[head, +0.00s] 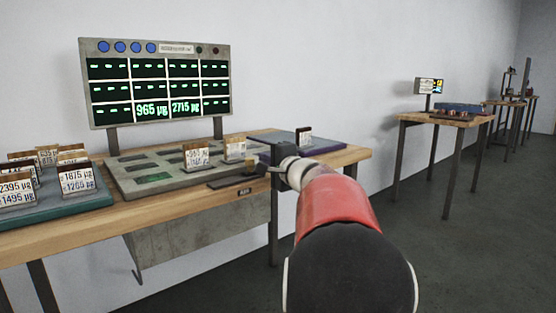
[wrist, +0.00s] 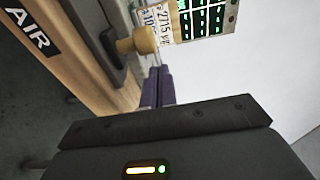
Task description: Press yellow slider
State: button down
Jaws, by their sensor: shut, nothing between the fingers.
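In the head view my gripper (head: 272,170) is at the front edge of the table, at the right end of a dark bar (head: 232,182).
A grey panel (head: 122,178) with several dark slots and two standing cards lies on the wooden table (head: 120,211). A teal tray (head: 60,211) of cards is at left, a purple pad (head: 322,147) at right. A display board (head: 157,47) stands behind. An AIR label (wrist: 32,33) marks the edge.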

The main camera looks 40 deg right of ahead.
aim_at(234, 182)
jog(key=shift+s+a+f, duration=0.15)
jog(key=shift+s+a, duration=0.05)
jog(key=shift+a, duration=0.7)
jog(key=shift+a+f+b, duration=0.1)
jog(key=shift+a+b, duration=0.3)
jog(key=shift+b, duration=0.05)
jog(key=a+b, duration=0.4)
jog(key=a, duration=0.3)
jog(key=shift+s+f, duration=0.1)
jog(key=shift+s, duration=0.05)
jog(key=shift+a+r+b, duration=0.25)
jog(key=shift+a+b, duration=0.05)
jog(key=shift+a, duration=0.1)
jog(key=shift+d, duration=0.1)
